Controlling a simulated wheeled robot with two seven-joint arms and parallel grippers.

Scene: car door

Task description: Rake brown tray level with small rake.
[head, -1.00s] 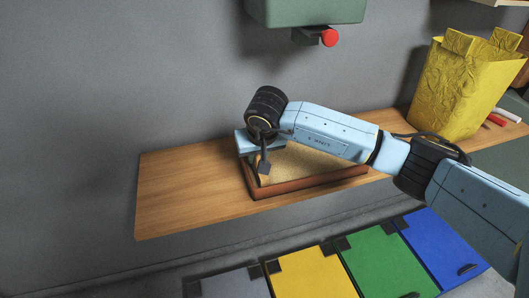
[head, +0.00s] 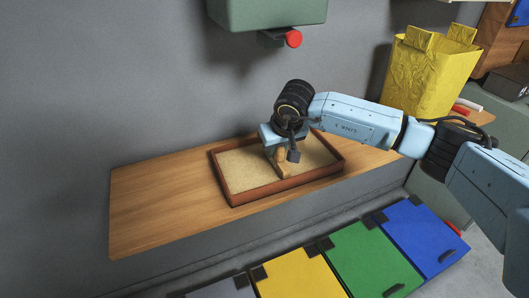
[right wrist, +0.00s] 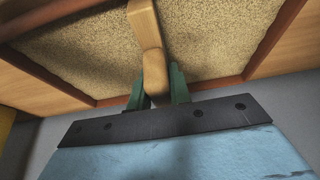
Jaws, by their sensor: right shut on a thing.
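The brown tray (head: 290,186) is a shallow red-brown frame filled with tan granular material, lying on the wooden shelf. My right gripper (head: 284,153) is over the right part of the tray and shut on the small wooden rake (head: 281,167). The rake's lower end is at or just above the fill; contact is unclear. In the right wrist view the rake's pale handle (right wrist: 149,45) sits between the green fingers of the gripper (right wrist: 157,86), with the tray's fill (right wrist: 70,55) behind it. The rake's head is not clearly seen. My left gripper is out of view.
The wooden shelf (head: 150,205) is clear left of the tray. A yellow bag (head: 428,72) stands at its right end. A green box with a red knob (head: 293,39) hangs on the wall above. Several coloured lids (head: 362,258) lie below the shelf.

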